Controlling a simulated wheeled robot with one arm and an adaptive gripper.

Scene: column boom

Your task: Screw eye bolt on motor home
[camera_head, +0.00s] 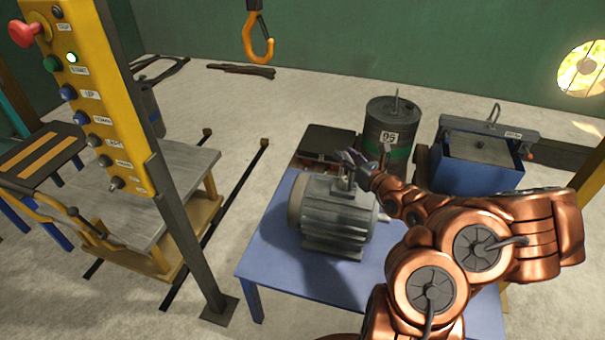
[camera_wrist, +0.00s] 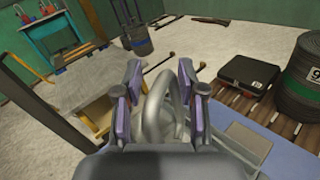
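The grey finned motor home (camera_head: 335,218) lies on the blue table, its round end facing left. My gripper (camera_head: 352,165) is right over its top, reaching in from the right. In the wrist view, the grey ring of the eye bolt (camera_wrist: 152,108) stands upright between the purple-padded fingers of my gripper (camera_wrist: 160,98). The fingers stand apart on both sides of the ring, and I see no clear grip on it. The motor's top shows below the ring. The bolt's thread and its seat are hidden, so I cannot tell how deep it sits.
Behind the motor are a black case (camera_head: 328,142), a drum marked 95 (camera_head: 385,140) and a blue box (camera_head: 480,165). A yellow control post (camera_head: 100,90) and a wooden cart (camera_head: 140,200) stand left. An orange hook (camera_head: 260,45) hangs above. The blue table (camera_head: 268,262) is bare at front left.

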